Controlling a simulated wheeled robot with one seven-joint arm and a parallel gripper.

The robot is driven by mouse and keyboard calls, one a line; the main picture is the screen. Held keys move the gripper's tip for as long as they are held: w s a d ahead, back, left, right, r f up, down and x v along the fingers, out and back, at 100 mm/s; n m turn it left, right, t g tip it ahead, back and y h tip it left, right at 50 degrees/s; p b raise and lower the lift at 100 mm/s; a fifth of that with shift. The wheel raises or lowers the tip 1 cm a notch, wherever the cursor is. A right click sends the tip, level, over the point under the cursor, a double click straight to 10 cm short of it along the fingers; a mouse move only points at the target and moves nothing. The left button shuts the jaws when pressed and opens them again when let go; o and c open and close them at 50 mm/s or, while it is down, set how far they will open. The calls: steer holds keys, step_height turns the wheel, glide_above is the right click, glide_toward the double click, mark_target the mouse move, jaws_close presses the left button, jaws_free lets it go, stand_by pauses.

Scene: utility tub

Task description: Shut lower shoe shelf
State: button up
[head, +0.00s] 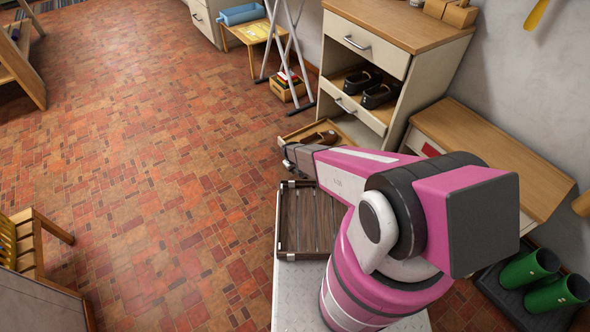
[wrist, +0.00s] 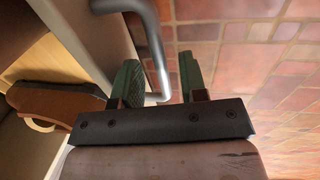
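The lower shoe shelf (head: 297,131) is pulled out near the floor at the cabinet's foot, with a brown shoe (head: 320,138) in it. In the wrist view, its front panel (wrist: 84,38) and grey bar handle (wrist: 156,48) show, with the brown shoe (wrist: 50,101) behind the panel at left. My gripper (wrist: 160,72) is open, its green fingers on either side of the handle bar with gaps. I cannot tell whether either finger touches it. In the head view, my pink arm hides part of the shelf, and the fingertips are hard to make out.
The cabinet (head: 400,30) has a closed top drawer (head: 366,43) and a shelf with black shoes (head: 379,95) above the lower one. Green boots (head: 530,268) stand at right.

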steer(key=shift+c, duration=0.3)
jaws_close()
steer(key=w+d, duration=0.5)
steer(key=d, duration=0.2)
steer(key=w+d, duration=0.5)
steer(key=d, duration=0.3)
steer(key=w+d, duration=0.5)
steer(key=d, duration=0.2)
steer(key=shift+w+d, duration=0.25)
steer(key=shift+d, duration=0.15)
steer(key=shift+w+d, duration=0.45)
steer(key=shift+d, duration=0.25)
steer(key=shift+o, duration=0.3)
jaws_free()
steer(key=shift+w+d, duration=0.1)
steer(key=shift+r, duration=0.15)
